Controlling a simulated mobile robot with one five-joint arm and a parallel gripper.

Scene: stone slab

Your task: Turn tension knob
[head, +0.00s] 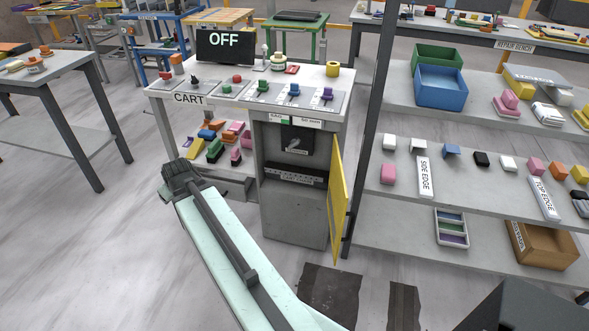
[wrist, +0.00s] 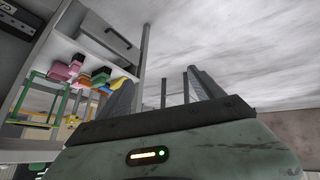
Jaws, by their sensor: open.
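A grey cart has a row of coloured knobs on its top panel: a red one (head: 237,79), a green one (head: 262,87), a blue one (head: 294,91) and a purple one (head: 327,95). Inside its open lower cabinet is a dark panel (head: 297,139) with a grey lever-like knob (head: 296,144). I cannot read which is the tension knob. My gripper (head: 180,176) is left of the cabinet, below the cart top, apart from all knobs. In the wrist view my gripper (wrist: 162,78) is open and empty, its two fingers spread. No knob is clear there.
A yellow cabinet door (head: 338,208) stands open on the right side. A display reading OFF (head: 225,47) is on the cart. Coloured blocks (head: 215,148) lie on its lower shelf. A dark post (head: 372,120) and loaded shelves stand right.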

